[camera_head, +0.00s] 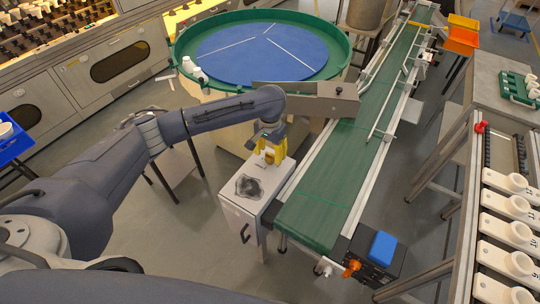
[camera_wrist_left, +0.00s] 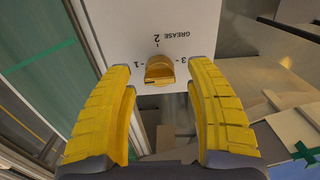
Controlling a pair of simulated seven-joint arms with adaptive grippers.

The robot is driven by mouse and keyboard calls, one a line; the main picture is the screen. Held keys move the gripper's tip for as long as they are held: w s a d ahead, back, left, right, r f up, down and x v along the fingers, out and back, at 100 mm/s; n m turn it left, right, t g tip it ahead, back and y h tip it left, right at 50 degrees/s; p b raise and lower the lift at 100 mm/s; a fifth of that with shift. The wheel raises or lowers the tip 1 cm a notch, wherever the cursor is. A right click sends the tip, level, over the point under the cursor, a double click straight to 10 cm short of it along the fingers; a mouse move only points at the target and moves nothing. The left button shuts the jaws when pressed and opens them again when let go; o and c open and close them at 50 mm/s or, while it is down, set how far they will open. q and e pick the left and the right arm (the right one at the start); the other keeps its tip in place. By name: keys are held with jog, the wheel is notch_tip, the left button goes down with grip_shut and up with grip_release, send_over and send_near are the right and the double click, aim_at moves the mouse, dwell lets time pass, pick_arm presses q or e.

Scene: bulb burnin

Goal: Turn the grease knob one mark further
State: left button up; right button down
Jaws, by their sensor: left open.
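The grease knob (camera_wrist_left: 159,71) is a small yellow-gold knob on a white panel (camera_wrist_left: 120,28) in the left wrist view. The panel carries the word GREASE and marks 1, 2 and 3, all upside down in this view. Mark 1 is left of the knob, 2 above it, 3 right of it. I cannot tell for sure which mark it points to. My left gripper (camera_wrist_left: 160,68) is open, its yellow fingers on either side of the knob with gaps between. In the head view my left gripper (camera_head: 269,147) reaches down at the white cabinet (camera_head: 238,216). My right gripper is not in view.
The green conveyor (camera_head: 345,165) runs close along the cabinet's right side. A round green-rimmed table with a blue top (camera_head: 232,57) stands behind. A motor box with a blue cover (camera_head: 382,248) is at the conveyor's near end. Bulb sockets (camera_head: 512,232) stand in a rack at right.

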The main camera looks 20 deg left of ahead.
pick_arm(q)
jog(key=shift+f, duration=0.65)
jog(key=shift+o, duration=0.2)
grip_shut()
